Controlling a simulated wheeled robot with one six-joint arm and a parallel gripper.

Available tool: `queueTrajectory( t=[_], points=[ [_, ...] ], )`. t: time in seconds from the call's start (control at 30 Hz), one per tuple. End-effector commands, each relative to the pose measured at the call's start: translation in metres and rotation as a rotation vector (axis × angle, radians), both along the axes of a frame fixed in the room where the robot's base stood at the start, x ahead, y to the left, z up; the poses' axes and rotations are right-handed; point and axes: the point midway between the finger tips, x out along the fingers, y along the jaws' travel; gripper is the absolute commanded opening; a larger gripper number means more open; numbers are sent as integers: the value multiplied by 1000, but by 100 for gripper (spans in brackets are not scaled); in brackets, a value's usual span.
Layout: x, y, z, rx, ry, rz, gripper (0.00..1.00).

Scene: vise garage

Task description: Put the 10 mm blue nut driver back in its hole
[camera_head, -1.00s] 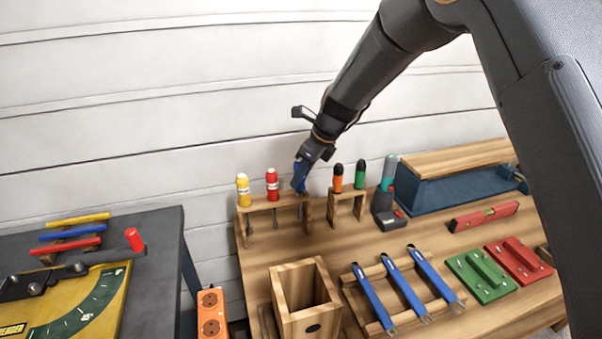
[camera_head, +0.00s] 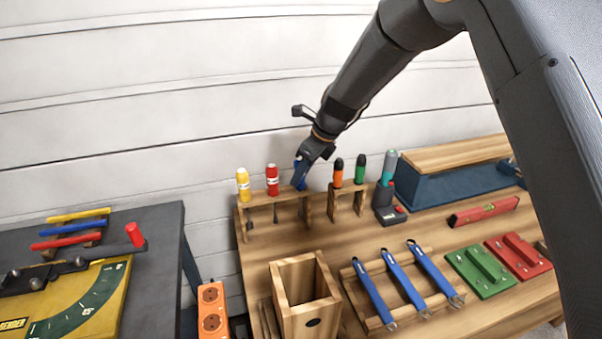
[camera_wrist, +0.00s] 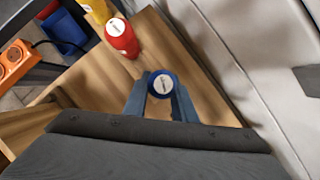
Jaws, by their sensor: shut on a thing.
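The blue nut driver (camera_head: 299,177) is upright between the fingers of my gripper (camera_head: 301,168), at the right part of the wooden nut driver rack (camera_head: 262,200). In the wrist view, my gripper (camera_wrist: 162,100) is shut on the blue handle (camera_wrist: 162,83), whose round white-labelled cap faces the camera. The red nut driver (camera_head: 272,180) and the yellow nut driver (camera_head: 243,184) stand in the rack to its left. Whether the blue driver's shaft is in its hole is hidden by the fingers and rack.
A smaller rack to the right holds an orange-handled driver (camera_head: 338,173) and a green-handled driver (camera_head: 360,169). A wooden box (camera_head: 307,300) and a rack of blue wrenches (camera_head: 400,285) stand in front. The white wall (camera_head: 150,120) is close behind.

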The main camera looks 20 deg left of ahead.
Motion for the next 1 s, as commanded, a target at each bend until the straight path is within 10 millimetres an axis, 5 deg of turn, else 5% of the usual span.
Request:
queueTrajectory(
  t=[0.67, 0.7, 0.8, 1.0],
  points=[
    [0, 0, -5, 0, -1, 0, 1],
    [0, 0, -5, 0, -1, 0, 29],
    [0, 0, -5, 0, -1, 0, 46],
    [0, 0, -6, 0, -1, 0, 46]
  ],
)
